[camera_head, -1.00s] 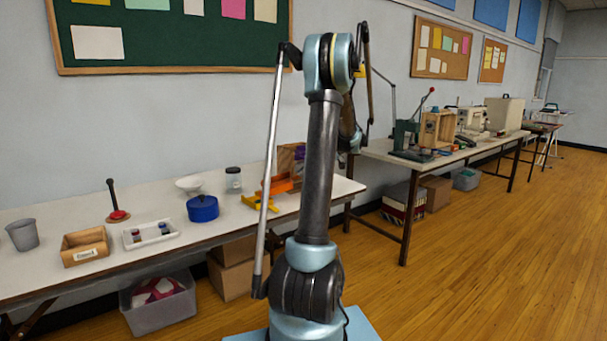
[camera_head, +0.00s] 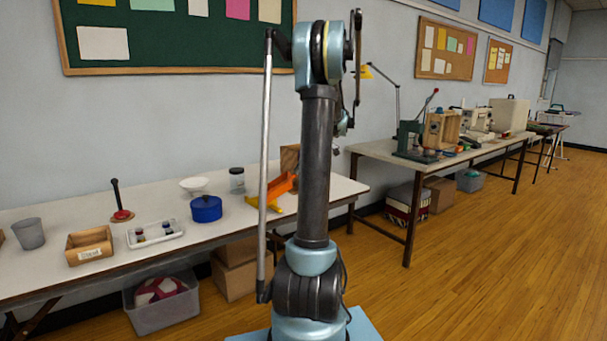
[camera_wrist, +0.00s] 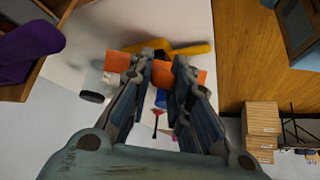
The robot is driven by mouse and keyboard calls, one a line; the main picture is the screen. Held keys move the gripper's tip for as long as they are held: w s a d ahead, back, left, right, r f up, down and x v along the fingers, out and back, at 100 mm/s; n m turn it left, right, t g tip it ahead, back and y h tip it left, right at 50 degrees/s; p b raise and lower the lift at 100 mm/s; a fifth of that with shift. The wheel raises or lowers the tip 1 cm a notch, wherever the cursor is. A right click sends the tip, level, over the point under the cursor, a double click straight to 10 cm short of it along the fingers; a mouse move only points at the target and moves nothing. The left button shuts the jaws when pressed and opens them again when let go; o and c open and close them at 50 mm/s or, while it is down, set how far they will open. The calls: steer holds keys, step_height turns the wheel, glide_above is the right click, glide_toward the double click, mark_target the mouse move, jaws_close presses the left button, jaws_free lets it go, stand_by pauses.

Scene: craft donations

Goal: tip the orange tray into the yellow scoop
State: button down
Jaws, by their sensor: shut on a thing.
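The orange tray (camera_head: 281,186) is above the table at its right part, tilted with its left end low, beside my arm. The yellow scoop (camera_head: 274,205) lies on the table just below it, partly hidden by my arm. In the wrist view my gripper (camera_wrist: 165,66) is shut on the orange tray (camera_wrist: 195,76), which shows on both sides of the fingers. The yellow scoop (camera_wrist: 191,49) shows beyond the tray, its middle covered by the fingers and tray. My gripper is mostly hidden behind the arm in the head view. I cannot see what the tray or scoop contains.
A black-lidded jar (camera_head: 237,181), a blue pot (camera_head: 206,210) and a white bowl (camera_head: 193,185) stand left of the scoop. A wooden crate (camera_wrist: 60,10) with a purple thing (camera_wrist: 30,46) is close on the wrist view's left. The table's front right is clear.

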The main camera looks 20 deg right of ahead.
steer(key=shift+w+a+r+g+h, duration=0.15)
steer(key=shift+w+a+r+h, duration=0.1)
steer(key=shift+a+r+h, duration=0.55)
steer(key=shift+w+a+r+g+h, duration=0.2)
steer(key=shift+a+r+h, duration=0.4)
steer(key=shift+a+r, duration=0.3)
steer(key=w+a+r+g+h, duration=0.1)
steer(key=w+a+r+h, duration=0.1)
steer(key=a+h, duration=0.3)
steer(key=w+a+r+g+h, duration=0.1)
steer(key=a+h, duration=0.4)
steer(key=a, duration=0.7)
steer(key=shift+w+a+r, duration=0.2)
steer(key=shift+w+r, duration=0.2)
steer(key=shift+w, duration=0.35)
stand_by(1.8)
steer(key=shift+a+g, duration=0.1)
steer(key=shift+g, duration=0.15)
stand_by(1.3)
